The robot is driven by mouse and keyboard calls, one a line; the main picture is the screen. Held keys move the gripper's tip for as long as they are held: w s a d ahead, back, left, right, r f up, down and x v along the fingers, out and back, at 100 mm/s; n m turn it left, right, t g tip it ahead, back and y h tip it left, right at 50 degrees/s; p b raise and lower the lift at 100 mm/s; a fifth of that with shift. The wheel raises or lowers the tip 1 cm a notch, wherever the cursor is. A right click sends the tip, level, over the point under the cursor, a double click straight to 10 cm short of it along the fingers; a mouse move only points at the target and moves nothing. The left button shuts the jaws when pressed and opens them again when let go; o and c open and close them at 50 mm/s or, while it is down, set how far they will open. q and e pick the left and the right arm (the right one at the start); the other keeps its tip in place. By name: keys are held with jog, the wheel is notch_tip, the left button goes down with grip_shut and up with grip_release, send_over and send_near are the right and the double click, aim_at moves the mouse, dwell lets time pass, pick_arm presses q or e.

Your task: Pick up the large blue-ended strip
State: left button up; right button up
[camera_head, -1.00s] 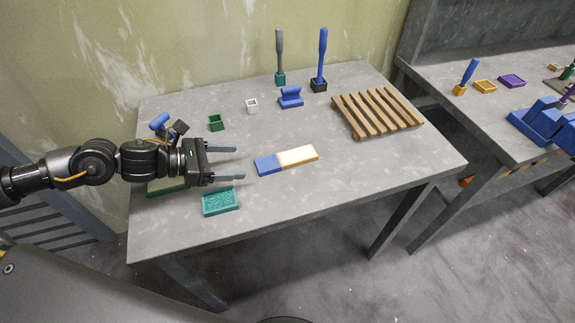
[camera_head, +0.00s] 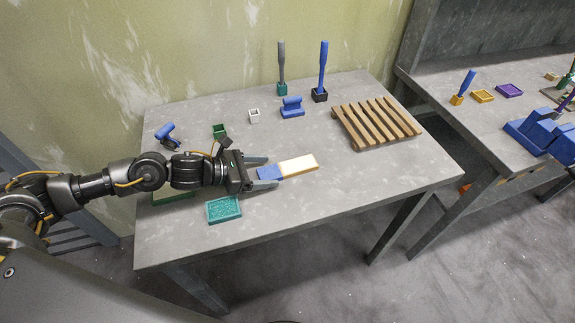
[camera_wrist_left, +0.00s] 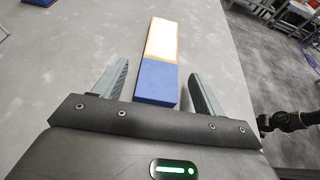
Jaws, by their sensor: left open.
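The large strip (camera_head: 297,165) lies flat on the grey table, cream-coloured with a blue end pointing left toward my left gripper. My left gripper (camera_head: 266,174) is open, low over the table, with its fingertips on either side of the blue end. In the left wrist view the strip (camera_wrist_left: 161,52) runs away from the gripper, its blue end (camera_wrist_left: 157,83) between the two open fingers (camera_wrist_left: 157,88), with a gap to each side. My right gripper does not show.
A teal tray (camera_head: 223,209) lies in front of the gripper. A slatted wooden rack (camera_head: 376,122) stands at the right. The table's front right is clear.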

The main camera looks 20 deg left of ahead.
pick_arm(q)
jog(key=shift+x, duration=1.15)
jog(key=shift+w+d, duration=0.1)
jog(key=c, duration=1.2)
jog(key=shift+o, duration=0.2)
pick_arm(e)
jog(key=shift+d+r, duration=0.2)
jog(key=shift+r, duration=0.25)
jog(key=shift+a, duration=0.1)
pick_arm(q)
jog(key=shift+r, duration=0.55)
jog(key=r, duration=0.1)
jog(key=b, duration=0.1)
jog(key=r, duration=0.1)
jog(key=shift+s+d+r, duration=0.25)
jog(key=shift+r, duration=0.15)
jog(key=s+d+r, duration=0.9)
jog(key=shift+s+d+r, duration=0.15)
jog(key=shift+d+r, duration=0.05)
jog(key=shift+d, duration=0.1)
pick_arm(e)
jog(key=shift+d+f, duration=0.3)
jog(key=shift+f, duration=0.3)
